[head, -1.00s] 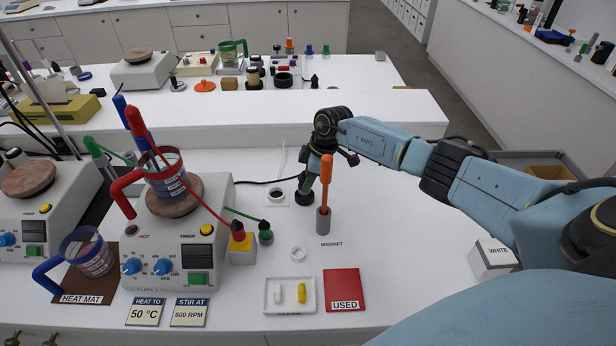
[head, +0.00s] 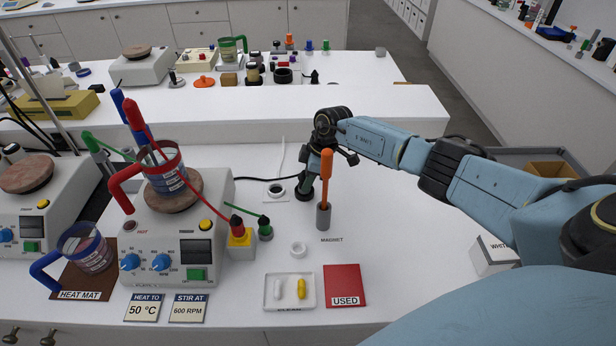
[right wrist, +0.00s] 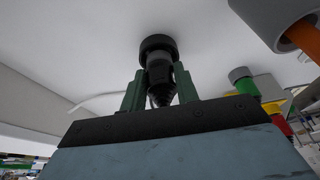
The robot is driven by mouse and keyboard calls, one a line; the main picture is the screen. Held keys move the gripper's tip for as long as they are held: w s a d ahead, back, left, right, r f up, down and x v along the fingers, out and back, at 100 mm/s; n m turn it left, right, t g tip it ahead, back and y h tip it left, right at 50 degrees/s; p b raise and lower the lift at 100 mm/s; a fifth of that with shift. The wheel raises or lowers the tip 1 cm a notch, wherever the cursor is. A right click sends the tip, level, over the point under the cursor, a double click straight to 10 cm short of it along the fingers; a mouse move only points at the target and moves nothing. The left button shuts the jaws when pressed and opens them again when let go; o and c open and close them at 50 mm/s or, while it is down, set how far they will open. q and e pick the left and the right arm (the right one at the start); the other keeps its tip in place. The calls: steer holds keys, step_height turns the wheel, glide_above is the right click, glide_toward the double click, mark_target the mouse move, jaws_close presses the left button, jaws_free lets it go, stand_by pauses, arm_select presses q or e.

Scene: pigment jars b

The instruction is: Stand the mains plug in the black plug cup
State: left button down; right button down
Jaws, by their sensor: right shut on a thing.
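My right gripper (head: 307,184) reaches down near the middle of the bench, just behind the orange rod. In the right wrist view its green fingers (right wrist: 160,92) are shut on the black mains plug (right wrist: 160,72), whose ribbed end points back toward the wrist. The wider black plug cup (right wrist: 158,43) shows at the plug's far end; in the head view it stands on the bench under the fingertips (head: 304,194). The plug looks lined up with the cup, but I cannot tell how deep it sits. My left gripper is not in view.
An orange rod (head: 326,172) stands in a grey holder (head: 323,216) close in front of the gripper. A white socket (head: 276,190) lies to its left. The bench right of the holder is mostly clear.

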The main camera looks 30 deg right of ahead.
steer(key=shift+f+b, duration=0.3)
steer(key=shift+f, duration=0.3)
steer(key=c, duration=1)
jaws_free()
steer(key=shift+o, duration=0.2)
steer(key=v, duration=1.3)
steer(key=shift+r, duration=0.2)
steer(key=shift+s+f, duration=0.1)
steer(key=shift+s, duration=0.05)
